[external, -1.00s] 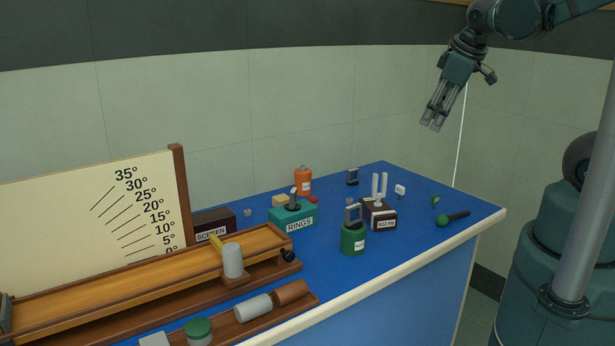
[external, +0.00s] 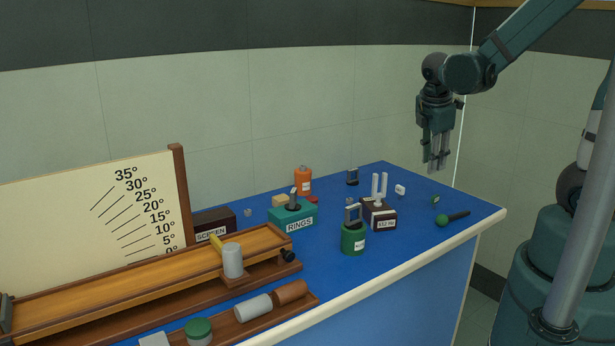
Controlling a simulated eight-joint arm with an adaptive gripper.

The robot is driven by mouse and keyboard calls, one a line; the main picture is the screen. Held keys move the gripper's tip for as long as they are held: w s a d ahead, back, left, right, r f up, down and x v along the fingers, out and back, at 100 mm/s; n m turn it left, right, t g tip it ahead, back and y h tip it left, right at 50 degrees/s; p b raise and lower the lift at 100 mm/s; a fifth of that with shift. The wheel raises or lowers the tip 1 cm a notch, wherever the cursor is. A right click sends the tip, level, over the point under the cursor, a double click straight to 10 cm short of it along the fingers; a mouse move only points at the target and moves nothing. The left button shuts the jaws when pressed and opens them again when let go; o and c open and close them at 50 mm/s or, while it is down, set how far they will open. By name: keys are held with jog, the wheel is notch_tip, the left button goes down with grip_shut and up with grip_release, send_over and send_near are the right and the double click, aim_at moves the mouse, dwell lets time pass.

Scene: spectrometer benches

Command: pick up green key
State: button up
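A small dark green piece (external: 435,199) stands on the blue bench near its right end; it looks like the green key, but it is too small to make out its shape. My gripper (external: 438,168) hangs above the right part of the bench, fingers pointing down. It is clear of the bench top and above the green piece in the picture. Its fingers show a gap between them and hold nothing.
A green-headed mallet (external: 453,218) lies just in front of the green piece. A white tag (external: 400,189) and a tuning fork on a box (external: 379,214) stand to its left. A green pot (external: 353,239) and teal RINGS box (external: 292,215) are farther left.

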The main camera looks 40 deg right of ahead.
aim_at(456, 199)
notch_tip(456, 199, down, 7)
jog(key=d+n+g+h+b, duration=0.1)
jog(key=d+n+b, duration=0.1)
jog(key=n, duration=0.2)
jog(key=shift+w+d+f, duration=0.15)
jog(key=shift+f, duration=0.1)
jog(key=shift+b+x, duration=0.4)
jog(key=shift+x, duration=0.8)
jog(key=shift+d, duration=0.1)
jog(key=shift+b+x, duration=0.6)
jog(key=shift+x, duration=2)
jog(key=shift+s, duration=0.2)
jog(key=shift+c, duration=0.2)
grip_shut()
